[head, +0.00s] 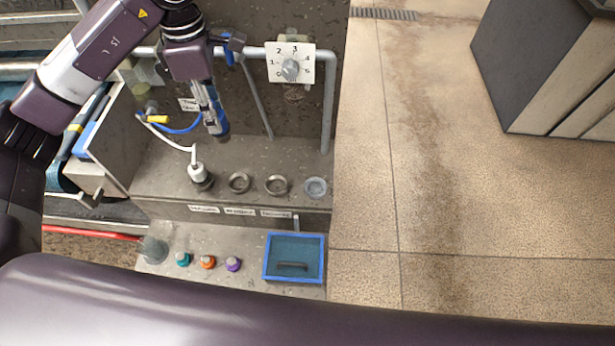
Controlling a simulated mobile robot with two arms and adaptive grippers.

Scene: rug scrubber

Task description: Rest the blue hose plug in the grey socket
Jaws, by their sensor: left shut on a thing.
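My left gripper (207,97) points down over the sockets in the head view. It is shut on the blue hose plug (217,122), which is partly covered by the fingers. A blue hose (182,130) runs left from the plug. The held plug is slightly tilted and is above and behind the row of sockets, apart from them. The row has two ring-shaped sockets, a left one (239,182) and a middle one (277,185), and a paler grey socket (315,187) at the right end. All three look empty. My right gripper is not in view.
A white plug (198,172) with a white hose stands at the row's left end. Behind are a pipe frame (328,105) and a numbered dial (290,67). The floor at right is clear.

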